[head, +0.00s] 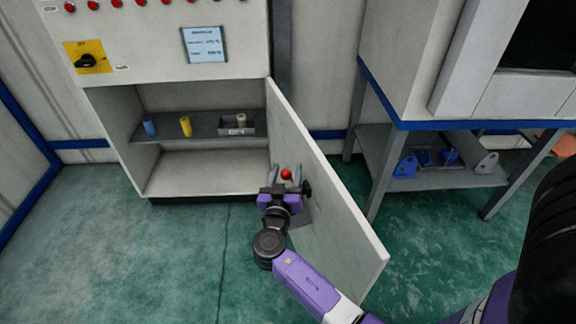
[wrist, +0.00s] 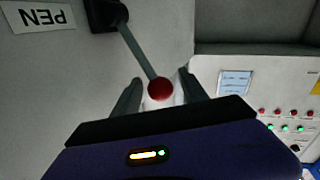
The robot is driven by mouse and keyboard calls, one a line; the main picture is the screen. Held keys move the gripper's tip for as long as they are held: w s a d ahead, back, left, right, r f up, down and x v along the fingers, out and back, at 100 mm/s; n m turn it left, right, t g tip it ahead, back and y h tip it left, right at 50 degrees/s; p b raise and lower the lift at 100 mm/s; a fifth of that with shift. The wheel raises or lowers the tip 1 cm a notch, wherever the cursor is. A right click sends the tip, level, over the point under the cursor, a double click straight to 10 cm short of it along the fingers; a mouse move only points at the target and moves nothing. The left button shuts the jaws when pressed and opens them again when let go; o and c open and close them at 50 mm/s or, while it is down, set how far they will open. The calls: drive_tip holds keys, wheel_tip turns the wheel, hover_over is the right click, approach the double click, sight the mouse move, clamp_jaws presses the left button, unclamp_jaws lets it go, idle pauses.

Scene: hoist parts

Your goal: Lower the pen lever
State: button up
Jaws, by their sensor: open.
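The pen lever is a grey rod (wrist: 138,50) with a red ball (wrist: 160,89) at its end, running from a black mount on a pale panel. A label reading PEN (wrist: 40,16) appears upside down beside the mount. In the head view the red ball (head: 286,174) shows in front of the open cabinet door (head: 340,215). My gripper (head: 286,170) is open, with one finger on each side of the ball. In the wrist view the fingers (wrist: 160,95) flank the ball with gaps visible; contact is not clear. The rod is mostly hidden in the head view.
The open cabinet has a shelf (head: 205,127) with a blue cylinder (head: 150,127), a yellow cylinder (head: 185,126) and a grey bin (head: 237,128). A yellow switch plate (head: 88,57) is above. A workbench with blue parts (head: 427,158) stands right. Green floor left of my arm is clear.

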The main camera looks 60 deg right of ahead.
drive_tip(key=shift+x, duration=1.05)
clamp_jaws()
idle(0.7)
